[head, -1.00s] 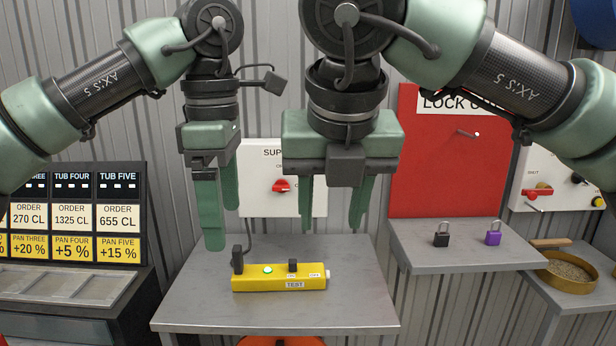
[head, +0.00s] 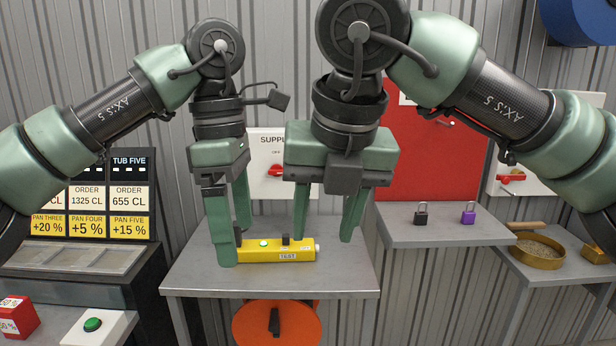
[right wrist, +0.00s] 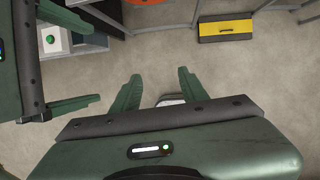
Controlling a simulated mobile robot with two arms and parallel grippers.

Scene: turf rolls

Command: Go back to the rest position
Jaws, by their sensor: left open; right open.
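My left gripper (head: 230,228) hangs with its fingers pointing down, open and empty, in front of the left end of the yellow tester (head: 262,253) in the head view. My right gripper (head: 329,225) also points down, open and empty, in front of the tester's right end and the grey table. In the right wrist view my right gripper (right wrist: 158,95) has its two green fingers spread with only floor and a small pale object beyond them. Whether the left fingers touch the tester cannot be told, as they cover part of it.
The tester lies on a grey table (head: 200,277) with an orange disc (head: 276,323) below. A black padlock (head: 421,213) and a purple padlock (head: 468,212) stand on a shelf at right, before a red board (head: 428,165). A green button (head: 92,324) is at lower left.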

